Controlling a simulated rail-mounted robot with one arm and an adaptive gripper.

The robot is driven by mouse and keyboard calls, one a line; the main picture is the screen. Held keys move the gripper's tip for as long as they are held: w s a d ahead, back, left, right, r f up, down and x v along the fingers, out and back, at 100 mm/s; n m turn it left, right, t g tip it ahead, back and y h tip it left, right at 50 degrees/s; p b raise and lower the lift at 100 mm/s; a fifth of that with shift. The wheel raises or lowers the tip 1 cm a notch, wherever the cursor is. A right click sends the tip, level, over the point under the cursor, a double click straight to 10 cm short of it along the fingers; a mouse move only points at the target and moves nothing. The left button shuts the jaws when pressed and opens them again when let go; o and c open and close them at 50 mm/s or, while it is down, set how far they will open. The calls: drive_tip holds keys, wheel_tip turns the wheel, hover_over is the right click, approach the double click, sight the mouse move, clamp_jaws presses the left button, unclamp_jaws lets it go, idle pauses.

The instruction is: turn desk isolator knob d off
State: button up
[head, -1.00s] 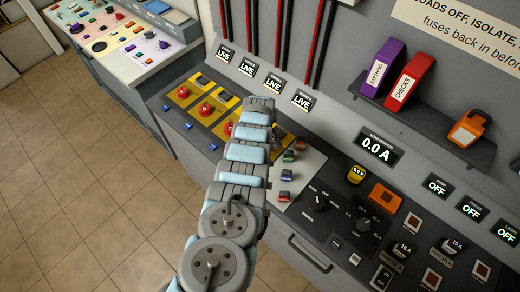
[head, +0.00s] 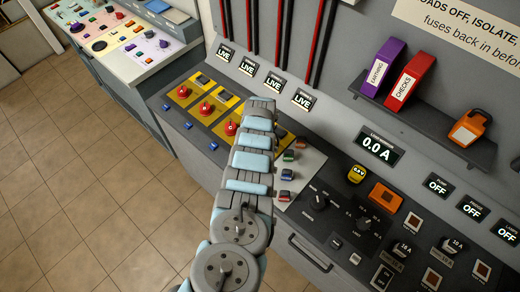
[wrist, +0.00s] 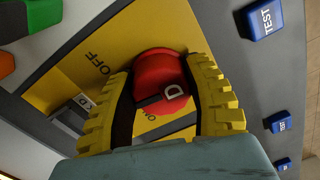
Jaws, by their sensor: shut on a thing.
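Knob D (wrist: 160,70) is a round red knob with a letter D, on a yellow plate (wrist: 75,85) in the wrist view. The word OFF is printed on the plate to the knob's left. Another marking below the knob is partly covered. My gripper (wrist: 160,78) has a yellow ribbed finger on each side of the knob and is shut on it. In the head view my arm hides knob D and the gripper. The lit LIVE sign (head: 304,100) is the rightmost in its row.
Several red knobs, including one left of my arm (head: 206,108), sit on neighbouring yellow plates. Blue TEST buttons (wrist: 259,19) line the desk edge. The ammeter (head: 376,148) reads 0.0 A.

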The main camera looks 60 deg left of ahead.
drive_tip(key=m, duration=0.3)
drive_tip(key=shift+f+m, duration=0.15)
drive_tip(key=shift+m, duration=0.25)
drive_tip(key=shift+s+m+b, duration=0.1)
drive_tip(key=shift+m+b, duration=0.65)
drive_tip(key=shift+m, duration=1.45)
drive_tip(key=o, duration=1.2)
drive_tip(key=shift+r, duration=0.2)
drive_tip(key=shift+r, duration=1.1)
wheel_tip(320, 180, up, 10)
drive_tip(key=shift+f, duration=0.15)
